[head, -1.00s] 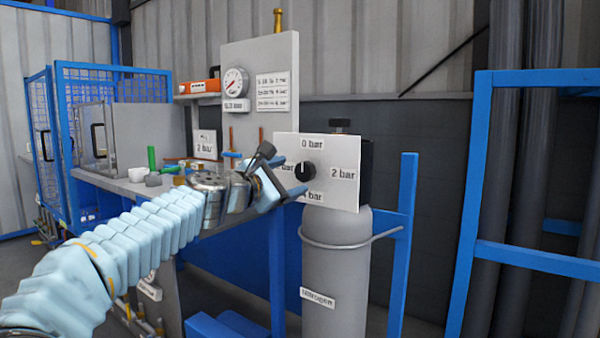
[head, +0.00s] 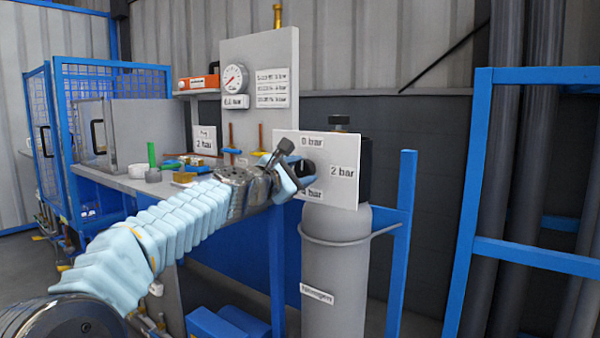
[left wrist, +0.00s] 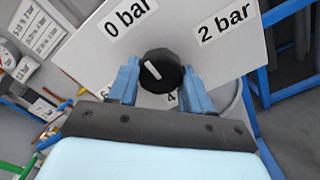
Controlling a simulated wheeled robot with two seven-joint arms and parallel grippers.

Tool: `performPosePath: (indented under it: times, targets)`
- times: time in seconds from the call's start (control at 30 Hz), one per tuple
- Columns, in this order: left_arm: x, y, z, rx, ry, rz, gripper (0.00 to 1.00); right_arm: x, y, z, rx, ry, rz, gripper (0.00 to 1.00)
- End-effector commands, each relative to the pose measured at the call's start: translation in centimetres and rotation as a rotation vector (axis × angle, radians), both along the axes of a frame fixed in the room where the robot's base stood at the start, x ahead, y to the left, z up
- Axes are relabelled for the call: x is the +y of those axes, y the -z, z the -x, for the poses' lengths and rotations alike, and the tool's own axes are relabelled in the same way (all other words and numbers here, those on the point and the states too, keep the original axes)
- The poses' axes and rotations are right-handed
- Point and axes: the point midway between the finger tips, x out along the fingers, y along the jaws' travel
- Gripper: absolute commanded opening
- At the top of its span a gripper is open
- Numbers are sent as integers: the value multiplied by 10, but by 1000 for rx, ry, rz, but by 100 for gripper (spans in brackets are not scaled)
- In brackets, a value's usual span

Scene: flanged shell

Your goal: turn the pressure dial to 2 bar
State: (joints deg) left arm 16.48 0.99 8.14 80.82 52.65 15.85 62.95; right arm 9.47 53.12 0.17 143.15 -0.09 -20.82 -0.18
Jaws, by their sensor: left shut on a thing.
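The pressure dial is a round black knob (head: 309,168) on a square white plate (head: 345,195) at the top of a grey cylinder. Labels 0 bar, 2 bar and 4 bar show around it; a fourth at left is mostly hidden. In the left wrist view, the knob (left wrist: 160,68) has a white mark pointing toward the 0 bar label (left wrist: 130,15); the 2 bar label (left wrist: 225,22) is to its right. My left gripper (head: 300,168) is shut on the knob, one blue finger on each side. My right gripper is in neither view.
A grey nitrogen cylinder (head: 335,265) stands under the plate, held by a ring on a blue frame (head: 402,220). A workbench behind my left arm bears small parts and a panel with a round gauge (head: 234,78). Another blue frame (head: 475,200) stands at right.

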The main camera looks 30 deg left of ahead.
Motion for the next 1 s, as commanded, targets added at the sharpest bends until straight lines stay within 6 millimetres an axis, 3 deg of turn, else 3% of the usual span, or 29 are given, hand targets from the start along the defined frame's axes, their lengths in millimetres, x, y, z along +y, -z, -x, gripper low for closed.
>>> performPosePath:
  times: [0.47, 1.0]
  targets:
    - [-1, 1, 0, -8, 1, -105, 19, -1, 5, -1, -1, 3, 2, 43]
    - [0, 3, 0, -45, 2, -581, 19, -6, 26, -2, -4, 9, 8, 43]
